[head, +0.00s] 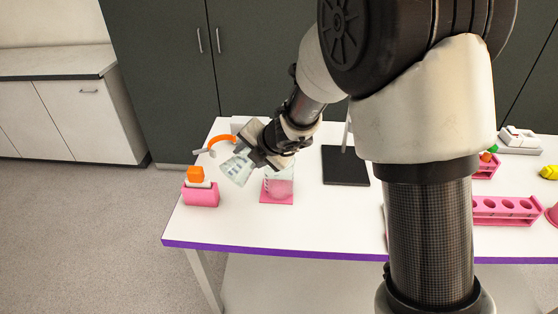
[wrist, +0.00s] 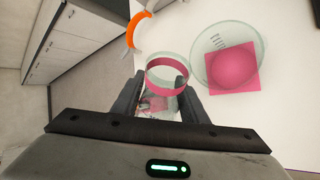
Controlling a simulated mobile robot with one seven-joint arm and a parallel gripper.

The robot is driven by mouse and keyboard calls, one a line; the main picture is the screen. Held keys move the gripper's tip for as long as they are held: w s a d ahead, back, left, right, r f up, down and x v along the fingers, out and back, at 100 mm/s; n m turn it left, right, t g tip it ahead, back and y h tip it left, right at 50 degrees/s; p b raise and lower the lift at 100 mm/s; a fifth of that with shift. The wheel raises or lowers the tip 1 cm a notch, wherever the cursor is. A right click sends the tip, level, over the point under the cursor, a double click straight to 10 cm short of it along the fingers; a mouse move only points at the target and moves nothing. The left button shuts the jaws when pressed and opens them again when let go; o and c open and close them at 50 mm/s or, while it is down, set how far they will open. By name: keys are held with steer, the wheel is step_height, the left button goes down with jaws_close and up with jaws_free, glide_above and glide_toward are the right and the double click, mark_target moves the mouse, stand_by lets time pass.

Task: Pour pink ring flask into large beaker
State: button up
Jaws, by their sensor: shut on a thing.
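My gripper (head: 256,158) is shut on a clear glass flask (head: 237,169), held tilted above the white table, just left of the large beaker. In the wrist view, the flask (wrist: 167,72) sits between the two dark fingers (wrist: 160,100). A pink band shows inside or around its neck, and its lower part is partly hidden by my gripper. The large beaker (head: 279,186) stands upright on a pink square mat (head: 277,201). It also shows right of the flask in the wrist view (wrist: 229,54). Pink shows in its lower part; I cannot tell whether this is liquid or the mat.
A pink block with an orange-topped item (head: 200,192) stands left of the beaker. An orange curved piece (head: 222,139) lies behind my gripper. A stand with a black base (head: 345,165) is right of the beaker. A pink rack (head: 505,209) is farther right.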

steer(key=f, duration=0.1)
steer(key=f+y+b, duration=0.1)
steer(key=f, duration=0.1)
steer(key=shift+s+a+f+m+g, duration=0.2)
steer(key=shift+f+m+g, duration=0.1)
steer(key=shift+m+g, duration=0.1)
stand_by(0.6)
steer(key=shift+s+a+r+m+g+y+p, duration=0.15)
steer(key=shift+r+m+g+y+p, duration=0.2)
steer(key=shift+y+p, duration=0.25)
stand_by(0.5)
steer(key=shift+r+p, duration=0.3)
steer(key=shift+p, duration=0.3)
steer(key=shift+w+d+r+m+g+y+p, duration=0.2)
steer(key=shift+r+p, duration=0.3)
steer(key=shift+p, duration=0.5)
steer(key=shift+w+d+r+m+g+y+p, duration=0.15)
steer(key=shift+r+y+p, duration=0.25)
steer(key=shift+p, duration=0.6)
steer(key=shift+s+a+f+m+g+y+p, duration=0.1)
steer(key=shift+f+m+g+y+p, duration=0.25)
steer(key=shift+y+p, duration=0.65)
stand_by(2.0)
